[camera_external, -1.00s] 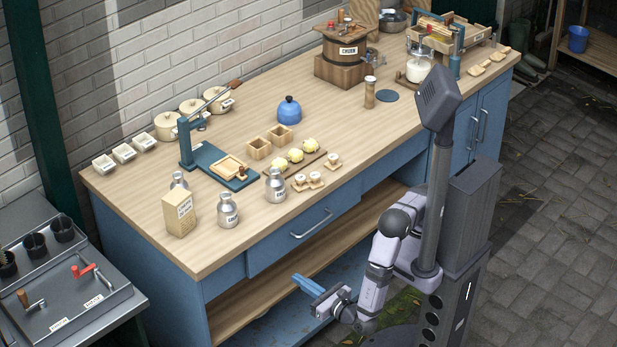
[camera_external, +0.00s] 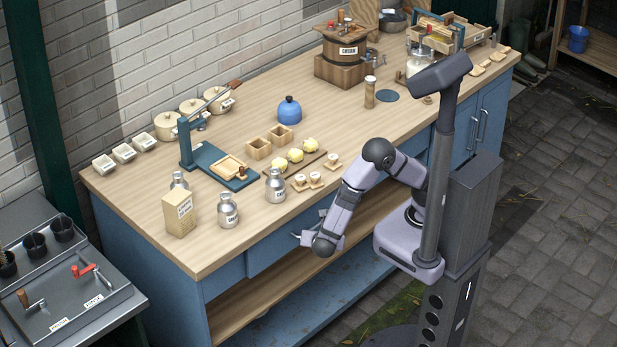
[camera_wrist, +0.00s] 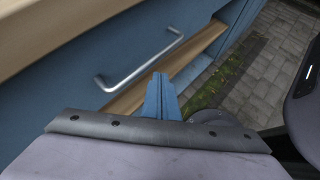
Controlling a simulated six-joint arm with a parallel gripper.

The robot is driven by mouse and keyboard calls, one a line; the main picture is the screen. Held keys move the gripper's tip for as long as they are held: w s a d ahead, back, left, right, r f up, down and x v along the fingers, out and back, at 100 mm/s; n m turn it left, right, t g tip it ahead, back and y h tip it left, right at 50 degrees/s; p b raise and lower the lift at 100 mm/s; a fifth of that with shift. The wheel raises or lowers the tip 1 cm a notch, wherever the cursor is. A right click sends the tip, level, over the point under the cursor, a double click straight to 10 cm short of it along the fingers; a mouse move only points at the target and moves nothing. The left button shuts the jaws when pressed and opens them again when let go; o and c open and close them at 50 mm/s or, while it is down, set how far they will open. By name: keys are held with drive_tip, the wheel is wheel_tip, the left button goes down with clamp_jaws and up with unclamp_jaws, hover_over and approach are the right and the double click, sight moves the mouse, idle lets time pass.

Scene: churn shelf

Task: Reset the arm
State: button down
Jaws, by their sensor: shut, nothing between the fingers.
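My gripper (camera_wrist: 160,97) shows in the wrist view as two blue fingers side by side, shut and empty. It is in front of the bench's blue drawer front, near the silver drawer handle (camera_wrist: 140,62). In the external view my bent arm is raised beside the front of the bench, with the wrist low in front of the drawer.
An open lower shelf (camera_external: 240,311) lies under the drawer. Paved floor (camera_external: 560,200) is clear to the right.

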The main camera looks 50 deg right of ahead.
drive_tip(key=s+d+r+m+g+y+p, duration=0.1)
drive_tip(key=s+d+r+m+g+y, duration=0.1)
drive_tip(key=d+m+g, duration=0.35)
drive_tip(key=s+d+r+m+g+y+p, duration=0.1)
drive_tip(key=d+r+m+g+y, duration=0.15)
drive_tip(key=d+m, duration=0.55)
drive_tip(key=w+d+f+m+y+b, duration=0.25)
drive_tip(key=d+f+m+b, duration=0.4)
drive_tip(key=d+m, duration=0.4)
wheel_tip(320, 180, up, 22)
drive_tip(key=a+m+p, duration=0.1)
drive_tip(key=p, duration=1.9)
drive_tip(key=shift+s+a+f+y+p, duration=0.15)
drive_tip(key=shift+s+a+y+p, duration=0.15)
drive_tip(key=shift+s+a+p, duration=0.1)
wheel_tip(320, 180, down, 6)
drive_tip(key=b, duration=0.6)
drive_tip(key=shift+f, duration=0.2)
idle(0.6)
